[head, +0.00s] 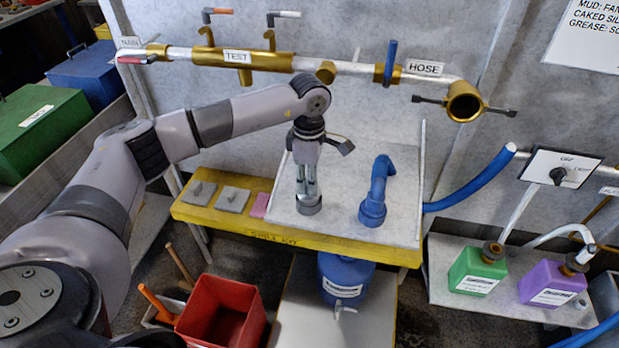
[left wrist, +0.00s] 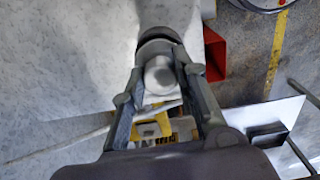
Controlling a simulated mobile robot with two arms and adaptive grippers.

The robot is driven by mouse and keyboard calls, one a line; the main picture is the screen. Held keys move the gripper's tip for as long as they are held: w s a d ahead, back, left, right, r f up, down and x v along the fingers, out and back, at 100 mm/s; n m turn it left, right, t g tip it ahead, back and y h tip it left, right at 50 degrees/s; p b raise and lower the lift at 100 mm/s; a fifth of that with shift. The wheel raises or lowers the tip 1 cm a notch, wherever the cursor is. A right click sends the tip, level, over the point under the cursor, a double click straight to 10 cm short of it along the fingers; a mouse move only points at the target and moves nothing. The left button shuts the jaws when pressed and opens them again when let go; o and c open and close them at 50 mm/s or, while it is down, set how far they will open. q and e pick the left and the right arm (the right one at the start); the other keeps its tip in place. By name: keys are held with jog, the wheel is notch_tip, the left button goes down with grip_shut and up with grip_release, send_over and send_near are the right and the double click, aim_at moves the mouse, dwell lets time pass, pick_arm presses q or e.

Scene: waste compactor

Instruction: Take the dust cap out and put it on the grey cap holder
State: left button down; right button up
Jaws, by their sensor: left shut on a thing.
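My left gripper (head: 308,192) points down over the pale grey bench panel and is shut on a small grey round piece (head: 309,205), which looks like the dust cap. In the left wrist view the two fingers of the left gripper (left wrist: 165,75) hold either side of this grey cylinder (left wrist: 159,74), with a darker round part just beyond it. I cannot tell whether it touches the panel or a holder under it. The grey cap holder is not clearly distinguishable. The brass hose coupling (head: 465,101) on the wall pipe has an open mouth with two levers. My right gripper is not in view.
A blue elbow fitting (head: 374,193) stands on the panel (head: 335,222), right of the left gripper. Grey pads (head: 232,199) and a pink block (head: 261,205) lie on the yellow bench edge (head: 300,240). A red bin (head: 222,312) is below. Green (head: 477,272) and purple (head: 552,283) jugs stand right.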

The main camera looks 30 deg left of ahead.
pick_arm(q)
jog(key=shift+f+b, duration=0.65)
jog(key=shift+f, duration=0.15)
jog(key=c, duration=1.2)
grip_release()
jog(key=shift+o, duration=0.4)
jog(key=shift+o, duration=0.9)
jog(key=shift+r, duration=0.1)
jog(key=shift+r+p, duration=1.95)
jog(key=shift+r, duration=1.55)
